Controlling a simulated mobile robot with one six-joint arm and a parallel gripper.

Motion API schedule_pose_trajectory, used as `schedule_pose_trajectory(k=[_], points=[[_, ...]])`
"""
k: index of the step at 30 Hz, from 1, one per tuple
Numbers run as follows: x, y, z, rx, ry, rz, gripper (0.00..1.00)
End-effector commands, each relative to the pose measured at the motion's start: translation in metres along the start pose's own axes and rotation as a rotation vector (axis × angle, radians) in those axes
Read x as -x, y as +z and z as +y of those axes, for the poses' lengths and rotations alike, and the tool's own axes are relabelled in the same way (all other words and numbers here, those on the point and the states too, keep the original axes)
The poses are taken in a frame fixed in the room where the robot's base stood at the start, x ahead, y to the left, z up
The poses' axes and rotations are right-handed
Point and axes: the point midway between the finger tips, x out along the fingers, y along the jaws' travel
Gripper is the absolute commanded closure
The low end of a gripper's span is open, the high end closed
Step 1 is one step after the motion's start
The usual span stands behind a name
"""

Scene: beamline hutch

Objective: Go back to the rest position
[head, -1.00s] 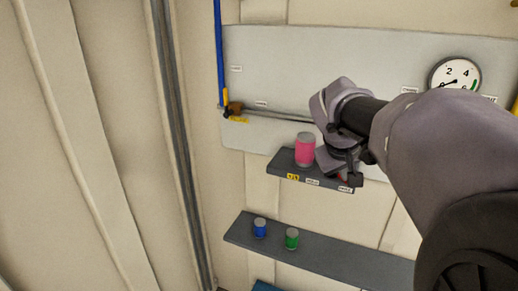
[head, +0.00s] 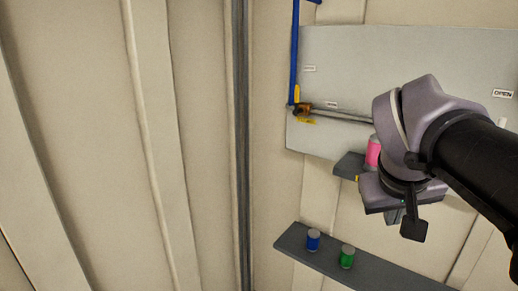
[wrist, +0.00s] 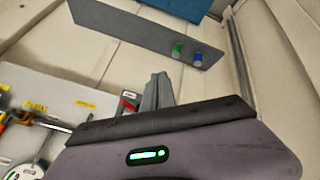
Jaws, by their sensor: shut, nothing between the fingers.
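My gripper (wrist: 158,82) shows in the wrist view with its grey fingers together and nothing between them. In the head view my arm hangs in front of the right side, and the wrist partly hides the small upper shelf (head: 348,166). A pink can (head: 373,152) stands on that shelf, its right side covered by my wrist. The fingertips are hard to make out in the head view. In the wrist view a dark and red object (wrist: 128,102) shows just left of the fingers, partly hidden by the gripper body.
A lower shelf (head: 385,272) holds a blue can (head: 313,240) and a green can (head: 347,256). A grey wall panel (head: 400,60) carries a blue pipe (head: 294,50), a yellow-handled valve (head: 302,108) and labels. A gauge (wrist: 25,171) shows in the wrist view. The left side is bare wall.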

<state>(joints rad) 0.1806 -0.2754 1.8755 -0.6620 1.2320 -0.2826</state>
Motion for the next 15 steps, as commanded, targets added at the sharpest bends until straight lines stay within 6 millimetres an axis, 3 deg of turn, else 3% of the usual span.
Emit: schedule_pose_trajectory(k=[1,6,9,12,15], points=[[-0.054,0.049,-0.039,-0.021,-0.054,0.005,1.0],[-0.144,0.165,-0.138,-0.135,-0.254,-0.003,1.0],[-0.193,0.231,-0.189,-0.21,-0.36,-0.018,1.0],[-0.232,0.285,-0.228,-0.278,-0.444,-0.039,1.0],[-0.255,0.319,-0.253,-0.329,-0.499,-0.058,1.0]])
